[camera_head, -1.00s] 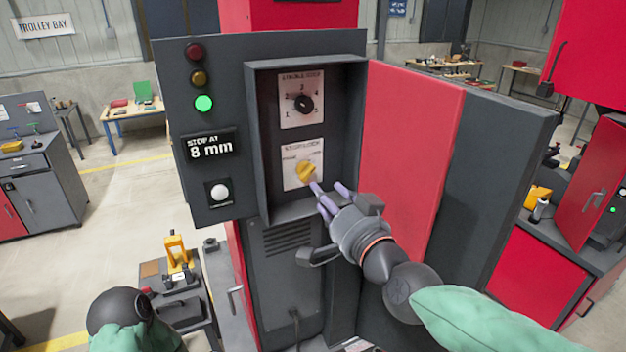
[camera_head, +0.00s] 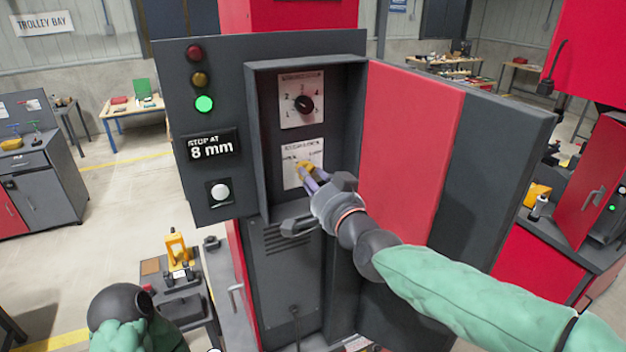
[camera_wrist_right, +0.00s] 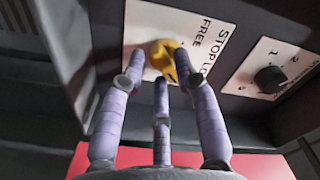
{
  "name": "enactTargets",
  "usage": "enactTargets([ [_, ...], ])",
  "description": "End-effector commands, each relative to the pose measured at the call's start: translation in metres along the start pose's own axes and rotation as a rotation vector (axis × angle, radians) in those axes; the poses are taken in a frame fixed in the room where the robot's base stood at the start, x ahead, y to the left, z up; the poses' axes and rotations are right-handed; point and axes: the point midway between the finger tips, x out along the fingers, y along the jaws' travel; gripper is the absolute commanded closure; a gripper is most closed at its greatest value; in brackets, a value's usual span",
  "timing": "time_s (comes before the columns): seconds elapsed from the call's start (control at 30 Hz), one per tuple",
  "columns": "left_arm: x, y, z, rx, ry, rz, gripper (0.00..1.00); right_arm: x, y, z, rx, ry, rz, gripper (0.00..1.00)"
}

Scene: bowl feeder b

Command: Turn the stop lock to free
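The stop lock is a yellow knob (camera_head: 302,165) on a white plate (camera_head: 291,178) in the lower part of the open control box. In the right wrist view the yellow knob (camera_wrist_right: 164,58) sits by the word FREE on the plate (camera_wrist_right: 200,22). My right gripper (camera_head: 307,175) has purple fingers and is at the knob. In the wrist view its fingertips (camera_wrist_right: 160,68) are spread around the knob, one overlapping its right side; firm contact cannot be told. The fingers partly hide the knob. My left gripper is outside the view; only part of that arm shows.
A plate with a black numbered dial (camera_head: 304,104) is above the stop lock. The box's side wall (camera_head: 258,150) and the open red door (camera_head: 410,150) flank the space. A sign (camera_head: 211,147) reads STOP AT 8 mm, with a lit green lamp (camera_head: 204,104) and a white button (camera_head: 220,192) nearby.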

Motion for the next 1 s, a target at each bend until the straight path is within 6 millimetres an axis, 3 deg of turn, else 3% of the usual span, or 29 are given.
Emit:
enactTargets([
  [0.03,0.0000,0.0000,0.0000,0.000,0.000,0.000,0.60,-0.0001,0.0000,0.0001,0.000,0.000,0.000,0.93],
  [0.07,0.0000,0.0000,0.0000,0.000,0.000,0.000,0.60,-0.0001,0.0000,0.0001,0.000,0.000,0.000,1.00],
  [0.53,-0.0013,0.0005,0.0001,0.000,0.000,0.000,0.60,-0.0001,0.0003,0.0000,-0.062,-0.001,0.001,1.00],
  [1.0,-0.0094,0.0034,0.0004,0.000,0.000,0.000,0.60,-0.0001,0.0005,-0.0022,-0.442,-0.002,0.000,1.00],
])
